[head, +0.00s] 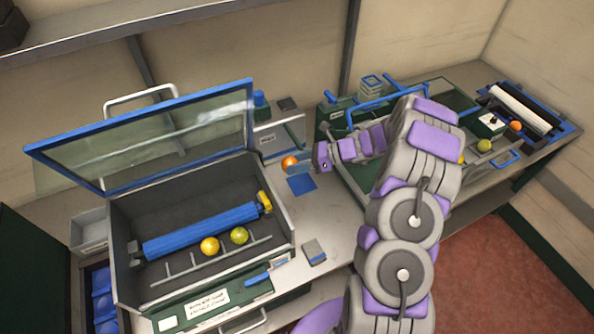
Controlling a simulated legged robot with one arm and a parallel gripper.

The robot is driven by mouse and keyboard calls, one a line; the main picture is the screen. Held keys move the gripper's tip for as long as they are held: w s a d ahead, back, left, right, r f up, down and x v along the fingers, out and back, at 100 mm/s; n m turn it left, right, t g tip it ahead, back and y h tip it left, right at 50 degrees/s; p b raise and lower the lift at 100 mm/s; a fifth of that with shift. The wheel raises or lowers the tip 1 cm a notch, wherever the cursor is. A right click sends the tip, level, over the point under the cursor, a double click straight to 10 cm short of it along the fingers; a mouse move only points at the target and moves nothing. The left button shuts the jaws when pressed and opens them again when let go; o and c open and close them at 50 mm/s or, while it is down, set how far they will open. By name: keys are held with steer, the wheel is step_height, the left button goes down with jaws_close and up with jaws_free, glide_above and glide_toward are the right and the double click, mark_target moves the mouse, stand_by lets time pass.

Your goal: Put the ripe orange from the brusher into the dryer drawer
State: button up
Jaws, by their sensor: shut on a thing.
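The ripe orange (289,162) is held at the tip of my gripper (298,165), which is shut on it. It is over the counter by a blue square, just right of an open box with a blue roller, likely the brusher (268,241). The box's glass lid (150,140) stands open. A green machine with blue bars (335,120) stands behind my arm, partly hidden. I cannot tell which part is the dryer drawer.
A grey bin-like part with a pale panel (268,140) stands behind the orange. A small grey block (314,251) lies on the counter (335,215).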

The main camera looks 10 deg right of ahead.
steer(key=shift+r, duration=0.9)
steer(key=shift+r, duration=0.1)
steer(key=w+a+r+m+t+h, duration=0.35)
steer(key=w+r+m+t, duration=0.35)
steer(key=r, duration=0.6)
steer(key=s+d+r+m+t+h+b, duration=0.2)
steer(key=s+r+m+h, duration=0.1)
steer(key=r, duration=0.4)
steer(key=shift+m+t+h, duration=0.4)
steer(key=shift+m+h, duration=0.5)
steer(key=shift+h, duration=0.45)
steer(key=shift+d, duration=0.1)
